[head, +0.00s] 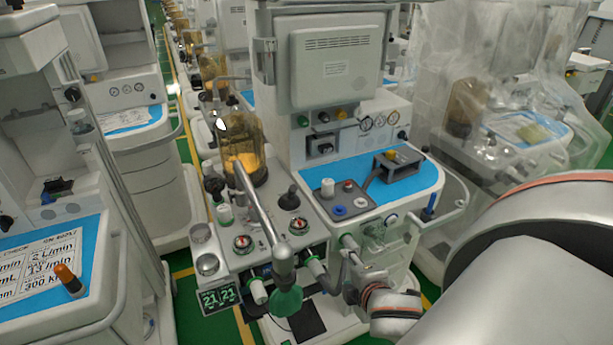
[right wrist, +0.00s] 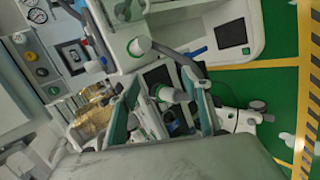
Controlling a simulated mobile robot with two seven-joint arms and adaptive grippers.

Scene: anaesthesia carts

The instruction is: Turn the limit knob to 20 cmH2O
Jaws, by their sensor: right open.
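The anaesthesia cart (head: 345,85) stands at the middle of the head view, with several knobs and ports on its front. I cannot tell for sure which one is the limit knob, and no 20 cmH2O mark can be read. My right gripper (head: 350,274) is in front of the cart, close to its lower front fittings. In the right wrist view its two fingers (right wrist: 165,108) are apart, with a white, green-ringed knob or port (right wrist: 167,94) seen between them. Contact does not show. My left gripper is not in view.
A metal bag arm (head: 262,215) with a green bag (head: 286,301) hangs left of my right gripper. A green-digit display (head: 219,298) is at the lower left. A blue-topped work surface (head: 405,181) is above. Other carts stand on both sides.

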